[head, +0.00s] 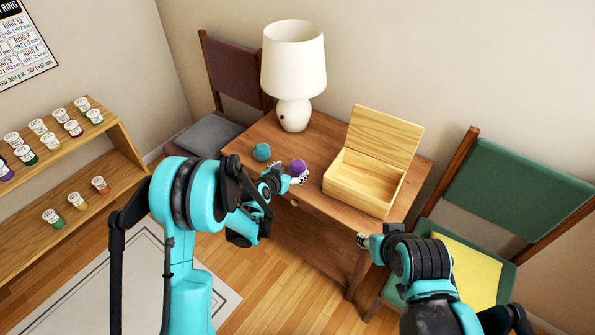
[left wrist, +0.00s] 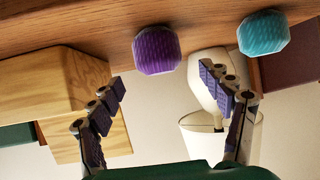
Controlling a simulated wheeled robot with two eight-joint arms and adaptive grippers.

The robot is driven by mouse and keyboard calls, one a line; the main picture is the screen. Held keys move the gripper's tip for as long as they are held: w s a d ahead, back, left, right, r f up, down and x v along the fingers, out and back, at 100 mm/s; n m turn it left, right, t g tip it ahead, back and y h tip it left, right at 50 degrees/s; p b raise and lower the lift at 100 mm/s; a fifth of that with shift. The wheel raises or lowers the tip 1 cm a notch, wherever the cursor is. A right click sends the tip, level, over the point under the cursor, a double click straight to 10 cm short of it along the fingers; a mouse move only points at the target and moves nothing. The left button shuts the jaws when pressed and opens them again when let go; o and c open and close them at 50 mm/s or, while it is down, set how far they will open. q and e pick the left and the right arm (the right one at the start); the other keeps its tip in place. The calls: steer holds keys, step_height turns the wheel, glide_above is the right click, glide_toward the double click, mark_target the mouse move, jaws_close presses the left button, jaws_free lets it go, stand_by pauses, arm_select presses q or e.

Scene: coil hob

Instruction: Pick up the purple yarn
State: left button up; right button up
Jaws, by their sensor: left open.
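The purple yarn (head: 298,167) is a small ball on the wooden table, near its front edge. In the left wrist view the purple yarn (left wrist: 157,50) lies ahead of the fingertips, between their lines and apart from both. My left gripper (head: 298,179) is at the table's front edge, just in front of the purple yarn. The same left gripper (left wrist: 165,85) is open and empty in the wrist view. My right gripper (head: 363,240) is low at the table's right front, away from the yarn; its jaws are too small to read.
A teal yarn ball (head: 262,152) sits left of the purple one. An open wooden box (head: 357,190) stands right of it, and a white lamp (head: 294,115) behind. The table (head: 240,140) has a chair at each side. A shelf (head: 85,150) with jars is at left.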

mark_target(295, 168)
arm_select(q)
steer(key=b+x, duration=0.1)
steer(key=x, duration=0.2)
steer(key=shift+w+d+f, duration=0.15)
steer(key=shift+f, duration=0.15)
steer(key=shift+r, duration=0.15)
steer(key=c, duration=1.3)
steer(key=shift+o, duration=0.2)
